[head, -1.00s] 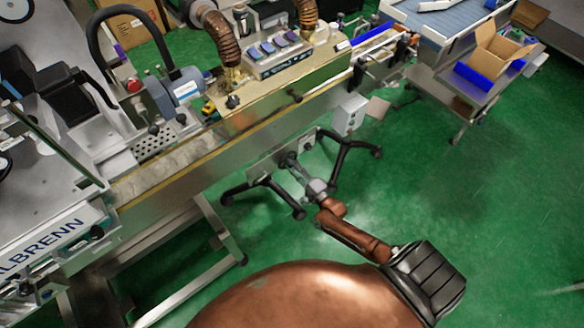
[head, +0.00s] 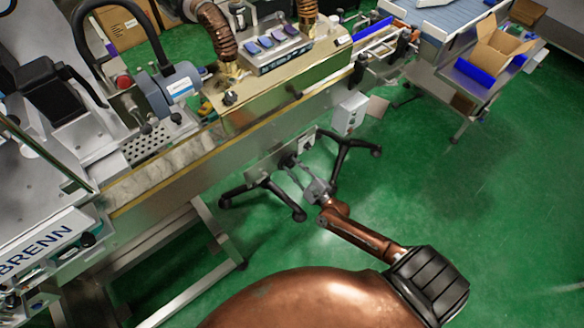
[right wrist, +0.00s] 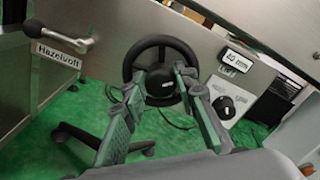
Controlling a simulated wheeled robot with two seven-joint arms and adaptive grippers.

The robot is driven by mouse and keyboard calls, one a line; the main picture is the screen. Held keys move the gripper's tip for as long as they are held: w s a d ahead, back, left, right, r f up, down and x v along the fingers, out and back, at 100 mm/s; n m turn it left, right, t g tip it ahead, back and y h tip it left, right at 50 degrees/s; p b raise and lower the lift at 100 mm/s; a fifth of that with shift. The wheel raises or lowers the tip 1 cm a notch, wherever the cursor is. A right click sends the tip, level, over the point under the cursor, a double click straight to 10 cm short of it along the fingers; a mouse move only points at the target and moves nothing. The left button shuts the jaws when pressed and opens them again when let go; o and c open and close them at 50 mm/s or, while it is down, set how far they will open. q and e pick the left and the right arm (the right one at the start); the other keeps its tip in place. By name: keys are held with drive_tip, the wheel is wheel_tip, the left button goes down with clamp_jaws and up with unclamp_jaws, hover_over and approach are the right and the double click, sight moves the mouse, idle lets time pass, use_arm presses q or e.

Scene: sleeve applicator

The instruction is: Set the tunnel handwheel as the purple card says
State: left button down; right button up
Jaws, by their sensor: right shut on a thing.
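The black handwheel (head: 288,160) is on the grey side panel under the machine bed. In the right wrist view the handwheel (right wrist: 162,46) faces me, with a dark hub and a small pale label. My right gripper (head: 300,177) reaches it from below; in the right wrist view its two grey-green fingers (right wrist: 160,90) sit either side of the hub, shut on the wheel. A plate reading "40 mm" (right wrist: 239,61) is right of the wheel. A purple card (head: 292,36) lies among bluish cards on top of the tunnel housing; its writing is too small to read. My left gripper is not visible.
A crank handle (right wrist: 62,38) with a name label is left of the wheel. A grey box (head: 349,114) hangs right of it, and black stand legs (head: 262,192) spread below. Green floor (head: 440,185) is free to the right.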

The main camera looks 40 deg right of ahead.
drive_tip(key=shift+f, duration=0.1)
idle(0.4)
drive_tip(key=o, duration=1.2)
drive_tip(key=shift+c, duration=0.2)
drive_tip(key=s+d, duration=0.1)
drive_tip(key=s, duration=1.1)
